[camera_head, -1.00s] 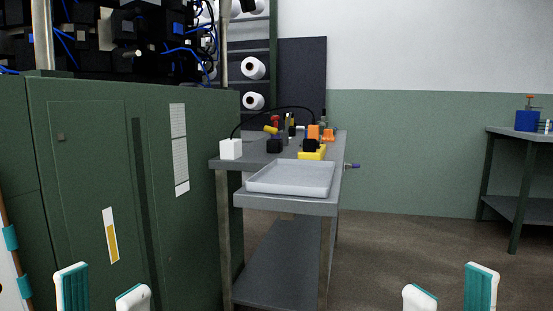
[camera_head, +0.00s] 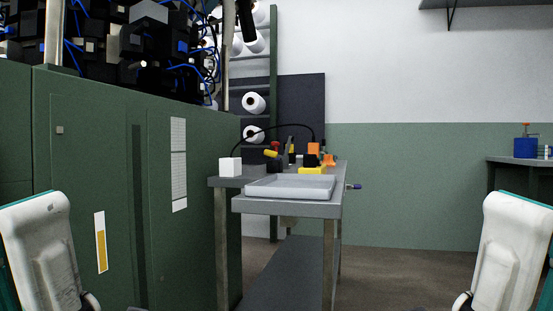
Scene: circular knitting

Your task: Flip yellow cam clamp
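Two small yellow pieces show on the grey workbench, too far off to tell which is the cam clamp. One is a low yellow block (camera_head: 311,170) behind the tray. The other is a slanted yellow piece (camera_head: 271,153) farther left. My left gripper (camera_head: 45,250) shows as a white and teal part at the lower left edge. My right gripper (camera_head: 508,250) shows likewise at the lower right edge. Both are cut off by the frame and well short of the bench, touching nothing visible. Their opening cannot be made out.
A grey tray (camera_head: 290,187) lies at the near end of the workbench (camera_head: 285,208), beside a white cube (camera_head: 230,167). A green machine cabinet (camera_head: 105,190) stands at the left. A side table with a blue box (camera_head: 525,148) is at the right. Open floor lies between.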

